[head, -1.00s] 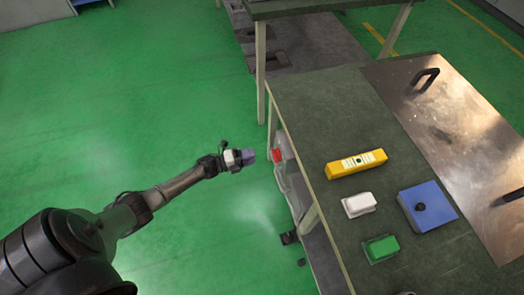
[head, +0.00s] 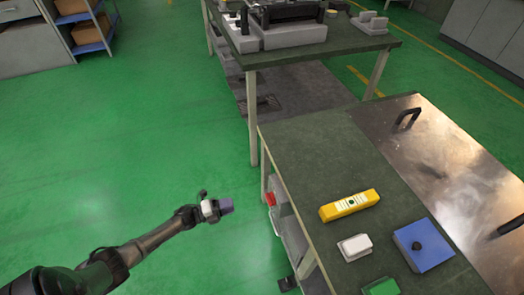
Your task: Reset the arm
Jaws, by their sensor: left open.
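My left arm comes in from the lower left in the head view. My left gripper (head: 226,205) is over the green floor, left of the near table's (head: 300,150) left edge, and touches nothing that I can see. Its fingers are small and seen from behind, with nothing visible held between them. My right arm and gripper are not in the view.
On the near table are a yellow bar (head: 349,205), a white block (head: 355,247), a blue block with a black knob (head: 423,245), a green block (head: 381,287) and a metal plate (head: 440,160). A second table (head: 330,52) stands behind. Open floor (head: 120,150) lies left.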

